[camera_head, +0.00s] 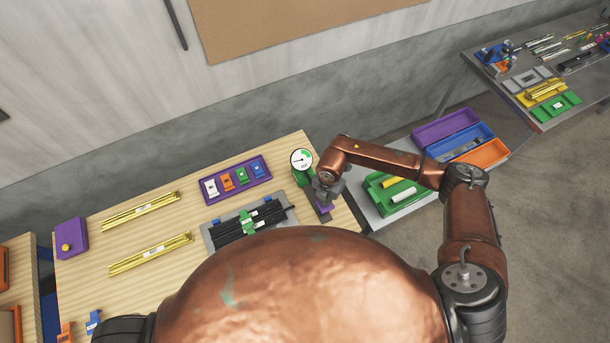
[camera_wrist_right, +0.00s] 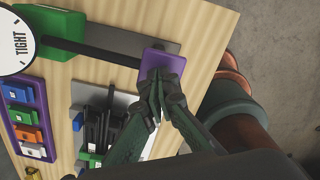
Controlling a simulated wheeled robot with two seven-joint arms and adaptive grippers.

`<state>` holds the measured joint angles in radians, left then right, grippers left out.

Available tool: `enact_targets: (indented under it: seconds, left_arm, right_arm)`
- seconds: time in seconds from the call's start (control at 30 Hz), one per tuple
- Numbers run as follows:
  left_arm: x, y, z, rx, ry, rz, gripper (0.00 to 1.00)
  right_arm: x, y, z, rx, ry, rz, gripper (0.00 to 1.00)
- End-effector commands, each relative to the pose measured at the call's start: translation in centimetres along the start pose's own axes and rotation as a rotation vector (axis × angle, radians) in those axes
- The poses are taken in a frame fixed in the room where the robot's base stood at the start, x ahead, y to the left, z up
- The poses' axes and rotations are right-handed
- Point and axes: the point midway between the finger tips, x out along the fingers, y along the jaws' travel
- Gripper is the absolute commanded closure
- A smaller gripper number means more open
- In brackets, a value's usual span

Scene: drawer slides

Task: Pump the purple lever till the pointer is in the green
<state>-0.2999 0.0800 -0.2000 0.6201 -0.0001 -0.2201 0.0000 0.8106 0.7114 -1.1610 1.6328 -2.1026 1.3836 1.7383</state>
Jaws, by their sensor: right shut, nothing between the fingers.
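The purple lever's pad (camera_wrist_right: 160,62) is at the end of a dark bar in the right wrist view; part of the purple also shows in the head view (camera_head: 325,209). My right gripper (camera_wrist_right: 155,82) is shut and empty, with its fingertips at the pad's near edge; I cannot tell whether they touch it. In the head view the gripper (camera_head: 323,200) partly covers the lever. The round white gauge (camera_head: 300,161) has a green sector at upper right; its small pointer seems to point left, outside the green. My left gripper is out of view.
A purple tray (camera_head: 238,181) with colored blocks and a grey plate (camera_head: 212,236) with black slides lie left of the lever. Yellow rails (camera_head: 140,211) lie farther left. A side table with a green bin (camera_head: 376,200) stands at right.

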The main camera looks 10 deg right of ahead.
Motion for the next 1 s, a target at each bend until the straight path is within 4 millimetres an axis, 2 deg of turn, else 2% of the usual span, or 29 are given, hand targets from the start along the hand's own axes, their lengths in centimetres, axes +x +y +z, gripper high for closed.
enact_targets:
  seconds: [0.83,1.0]
  left_arm:
    - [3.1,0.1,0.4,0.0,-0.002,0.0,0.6]
    - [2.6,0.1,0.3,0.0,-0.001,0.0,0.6]
  right_arm:
    - [4.2,0.0,0.1,0.001,-0.001,0.0,1.0]
    - [3.6,0.0,0.1,0.001,-0.002,0.0,1.0]
